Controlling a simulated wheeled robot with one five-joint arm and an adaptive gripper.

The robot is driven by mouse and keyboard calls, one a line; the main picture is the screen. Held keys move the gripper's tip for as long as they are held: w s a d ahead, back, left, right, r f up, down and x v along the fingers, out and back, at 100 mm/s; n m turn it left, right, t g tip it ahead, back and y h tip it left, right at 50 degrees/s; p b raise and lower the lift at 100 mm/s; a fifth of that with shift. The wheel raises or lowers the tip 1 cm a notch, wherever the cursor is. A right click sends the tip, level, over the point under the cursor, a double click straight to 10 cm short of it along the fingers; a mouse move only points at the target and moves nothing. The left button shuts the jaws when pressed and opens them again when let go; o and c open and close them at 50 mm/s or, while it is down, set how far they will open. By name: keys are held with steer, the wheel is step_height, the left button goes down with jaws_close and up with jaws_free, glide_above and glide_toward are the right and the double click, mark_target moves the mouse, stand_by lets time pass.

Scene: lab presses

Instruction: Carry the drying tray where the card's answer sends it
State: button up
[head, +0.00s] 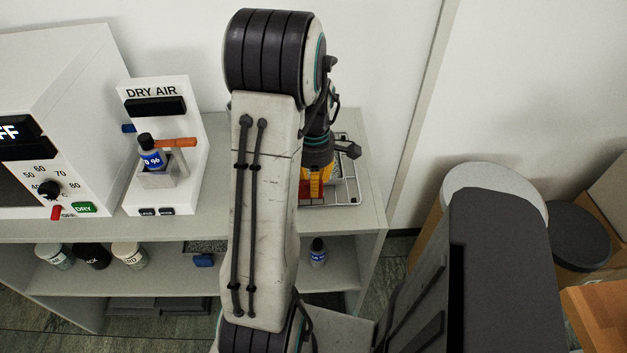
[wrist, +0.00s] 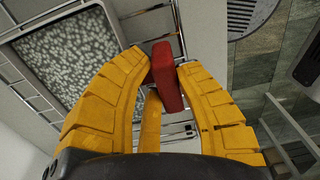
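A wire tray (head: 345,180) lies at the right end of the bench top, partly hidden by my arm. Its thin bars also show in the wrist view. My gripper (head: 315,185) is low over its near side. In the wrist view, the yellow fingers of my gripper (wrist: 166,65) close on both sides of a red handle (wrist: 168,80). The handle's join with the tray is hard to see. A speckled grey panel in a pale frame (wrist: 70,60) is at the upper left; I cannot tell whether it belongs to this tray. No card is readable.
A white oven (head: 70,110) with a dial and the DRY AIR stand (head: 190,110) holding a blue-labelled bottle (head: 151,155) are left of my arm. Several bottles and a dark speckled tray (head: 205,246) with a blue handle are on the lower shelf. Stools (head: 490,185) stand right.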

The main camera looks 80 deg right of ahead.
steer(key=o, duration=0.4)
steer(key=shift+r, duration=0.1)
step_height(320, 180, up, 10)
steer(key=shift+d+r, duration=0.1)
steer(key=shift+d, duration=0.05)
steer(key=shift+w+r, duration=0.1)
steer(key=shift+r, duration=0.75)
